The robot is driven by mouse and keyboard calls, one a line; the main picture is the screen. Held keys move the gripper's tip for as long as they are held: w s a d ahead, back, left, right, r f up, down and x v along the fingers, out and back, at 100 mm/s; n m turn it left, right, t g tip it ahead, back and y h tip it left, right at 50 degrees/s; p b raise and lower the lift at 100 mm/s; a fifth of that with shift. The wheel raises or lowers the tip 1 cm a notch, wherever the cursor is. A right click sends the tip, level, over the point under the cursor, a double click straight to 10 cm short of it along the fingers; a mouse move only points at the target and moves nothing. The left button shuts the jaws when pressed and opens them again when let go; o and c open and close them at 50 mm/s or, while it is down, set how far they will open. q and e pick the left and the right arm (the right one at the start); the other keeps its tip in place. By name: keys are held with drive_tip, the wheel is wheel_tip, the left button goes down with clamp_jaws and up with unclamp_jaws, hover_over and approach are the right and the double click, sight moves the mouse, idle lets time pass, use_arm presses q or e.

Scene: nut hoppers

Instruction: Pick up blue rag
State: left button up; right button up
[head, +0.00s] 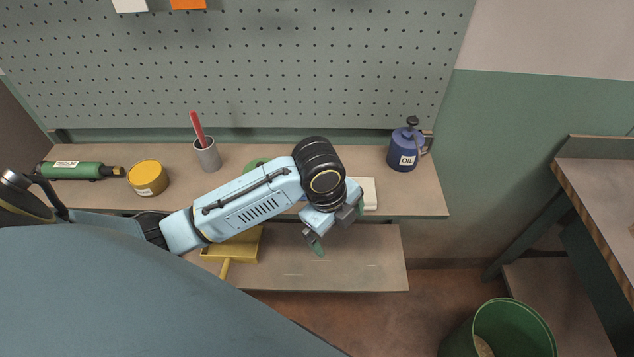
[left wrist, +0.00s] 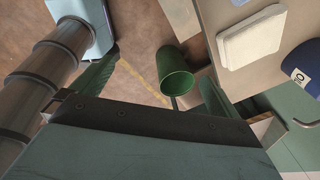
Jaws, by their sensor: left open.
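I cannot make out a blue rag for sure in either view; part of the bench is hidden behind my left arm. My left gripper (head: 338,230) is open and empty, in front of the bench's front edge and above the lower shelf in the head view. Its two spread fingers also show in the left wrist view (left wrist: 158,88), with nothing between them but floor and a bin farther off. A white folded cloth or pad (head: 369,191) lies on the bench just beyond the gripper; it also shows in the left wrist view (left wrist: 252,37). My right gripper is not in view.
A yellow dustpan (head: 240,247) lies on the lower shelf (head: 360,270). A green bin (head: 513,325) stands right.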

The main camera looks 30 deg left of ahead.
use_arm(q)
drive_tip(key=w+a+r+m+g+y, duration=0.2)
drive_tip(key=w+a+r+m, duration=0.75)
drive_tip(key=a, duration=0.25)
drive_tip(key=f, duration=1.3)
drive_tip(key=shift+w+d, duration=0.2)
drive_tip(key=shift+w, duration=0.1)
drive_tip(key=shift+c, duration=0.4)
drive_tip(key=shift+n, duration=0.25)
drive_tip(key=c, duration=0.9)
wheel_tip(320, 180, up, 10)
drive_tip(key=shift+r, duration=0.1)
